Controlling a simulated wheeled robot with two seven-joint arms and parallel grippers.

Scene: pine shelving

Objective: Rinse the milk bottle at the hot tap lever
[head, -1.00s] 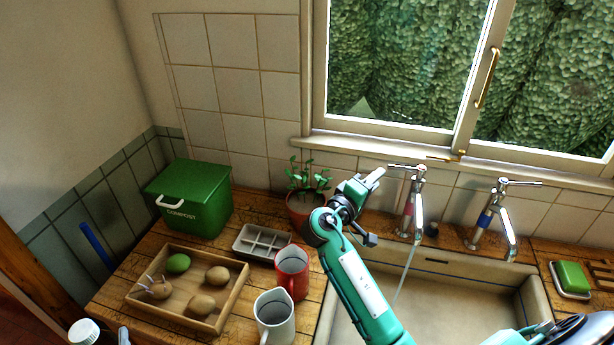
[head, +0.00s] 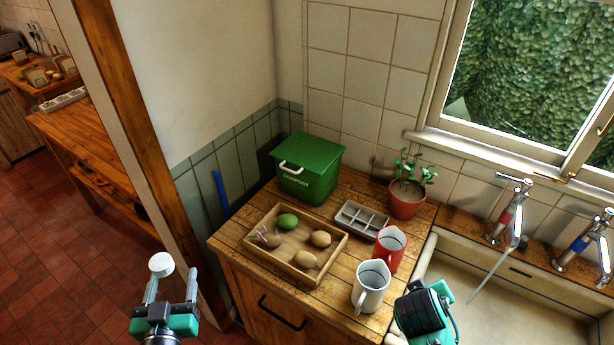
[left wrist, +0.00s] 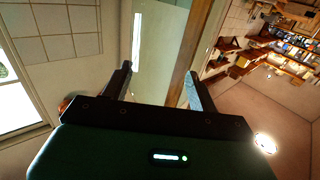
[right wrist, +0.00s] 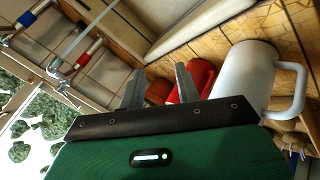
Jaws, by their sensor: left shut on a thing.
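My left gripper (head: 171,283) is low at the left in the head view, over the floor beside the counter. It is shut on the milk bottle, whose white round end (head: 161,265) shows at the fingers; its clear body is hard to make out. The fingers also show in the left wrist view (left wrist: 160,82). The hot tap (head: 506,211), with a red band, stands behind the sink; a thin stream falls from it. My right gripper (head: 427,308) is beside the white jug near the sink's left edge. Its fingers are apart and empty in the right wrist view (right wrist: 160,85).
The cold tap (head: 586,245) has a blue band. On the counter are a wooden tray (head: 262,252) with several potatoes, a grey divided tray (head: 350,222), a red mug (head: 391,262), a white jug (head: 368,298), a potted plant (head: 405,205) and a green compost bin (head: 310,180).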

